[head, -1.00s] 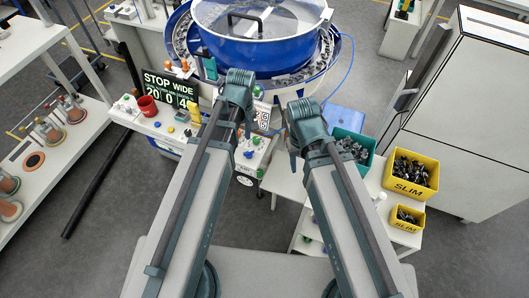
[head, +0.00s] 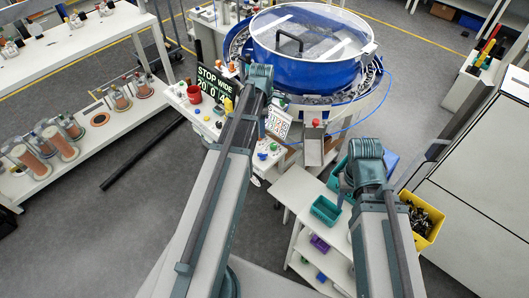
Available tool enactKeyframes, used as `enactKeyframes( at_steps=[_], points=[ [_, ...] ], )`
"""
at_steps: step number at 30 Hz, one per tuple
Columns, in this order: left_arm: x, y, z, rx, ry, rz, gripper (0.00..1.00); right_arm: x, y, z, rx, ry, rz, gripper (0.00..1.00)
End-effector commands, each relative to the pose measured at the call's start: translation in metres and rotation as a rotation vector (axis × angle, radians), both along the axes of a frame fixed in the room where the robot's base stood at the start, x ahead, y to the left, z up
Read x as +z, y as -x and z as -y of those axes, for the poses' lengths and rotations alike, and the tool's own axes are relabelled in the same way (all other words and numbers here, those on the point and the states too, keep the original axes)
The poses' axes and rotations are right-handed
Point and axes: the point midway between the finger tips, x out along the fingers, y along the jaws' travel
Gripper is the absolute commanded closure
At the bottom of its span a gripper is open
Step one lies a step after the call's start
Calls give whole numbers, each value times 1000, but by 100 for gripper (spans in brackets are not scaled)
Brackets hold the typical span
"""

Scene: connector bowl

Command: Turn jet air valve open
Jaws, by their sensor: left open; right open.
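The blue bowl feeder (head: 300,48) with its clear lid stands at the top centre. Small coloured fittings sit on the bench in front of it, among them a blue knob (head: 262,156) and a green knob (head: 273,147). I cannot tell which fitting is the jet air valve. My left gripper (head: 257,82) is at the end of the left arm, over the bench just in front of the bowl. My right gripper (head: 364,165) is over the side cart, right of the bench. Both wrists hide the fingers, and neither gripper visibly holds anything.
The side cart (head: 300,190) carries a teal bin (head: 325,211) and a purple bin (head: 319,243). A yellow bin of dark parts (head: 428,218) is beside the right arm. A red cup (head: 194,94) and display (head: 217,84) stand left. A grey cabinet (head: 480,190) bounds the right.

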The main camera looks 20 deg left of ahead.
Motion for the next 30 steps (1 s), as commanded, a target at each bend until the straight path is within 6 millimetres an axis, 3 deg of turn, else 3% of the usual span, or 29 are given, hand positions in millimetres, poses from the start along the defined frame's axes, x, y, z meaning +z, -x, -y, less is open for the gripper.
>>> enactKeyframes(
  at_steps=[8, 30],
  points=[
    [-21, 0, 1, -2, 0, 0, 57, -21, 0, 0, 2, 0, 0, 50],
    [-122, 0, 1, -3, 0, 0, 57, -122, 0, 0, 0, 1, 0, 50]
  ],
)
